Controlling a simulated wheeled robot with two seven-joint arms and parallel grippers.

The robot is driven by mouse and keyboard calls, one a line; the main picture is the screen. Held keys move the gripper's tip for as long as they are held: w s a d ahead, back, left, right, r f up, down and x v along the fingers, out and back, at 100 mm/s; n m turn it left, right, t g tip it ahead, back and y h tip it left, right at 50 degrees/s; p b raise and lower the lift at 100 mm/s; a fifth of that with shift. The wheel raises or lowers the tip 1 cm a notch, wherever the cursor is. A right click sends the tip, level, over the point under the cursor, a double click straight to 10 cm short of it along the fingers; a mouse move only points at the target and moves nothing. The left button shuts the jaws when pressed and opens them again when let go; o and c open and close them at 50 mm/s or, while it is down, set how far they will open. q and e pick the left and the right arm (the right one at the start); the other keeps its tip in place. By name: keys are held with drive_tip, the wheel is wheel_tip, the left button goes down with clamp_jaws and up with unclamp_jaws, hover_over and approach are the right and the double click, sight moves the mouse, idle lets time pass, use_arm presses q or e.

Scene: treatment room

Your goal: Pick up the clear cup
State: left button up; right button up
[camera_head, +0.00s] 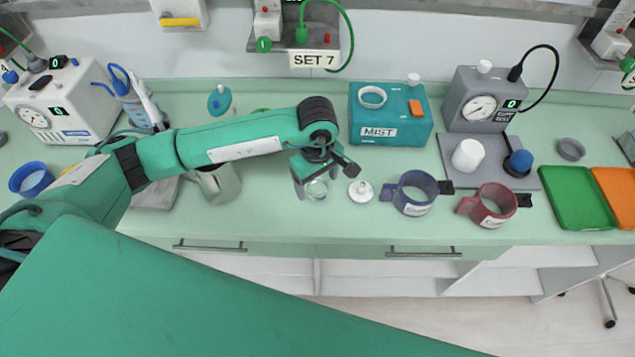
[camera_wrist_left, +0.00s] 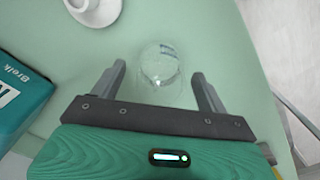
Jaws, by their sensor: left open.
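The clear cup (camera_head: 317,189) stands on the pale green counter near its front edge, partly under my left gripper. My left gripper (camera_head: 325,180) reaches over it from above and behind. In the left wrist view the clear cup (camera_wrist_left: 161,64) shows as a transparent round outline between the fingertips and slightly beyond. The left gripper (camera_wrist_left: 159,72) is open there, with a finger on each side of the cup and a visible gap to both. Nothing is held. My right gripper is in neither view.
A white lidded dish (camera_head: 361,191) sits just right of the cup. A teal MIST box (camera_head: 390,115) stands behind. A grey metal mug (camera_head: 219,184) is to the left, under my arm.

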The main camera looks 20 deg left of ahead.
use_arm(q)
drive_tip(key=shift+f, duration=0.95)
drive_tip(key=c, duration=1.1)
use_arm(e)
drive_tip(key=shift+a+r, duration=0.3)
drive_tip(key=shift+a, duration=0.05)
use_arm(q)
drive_tip(key=shift+r, duration=0.25)
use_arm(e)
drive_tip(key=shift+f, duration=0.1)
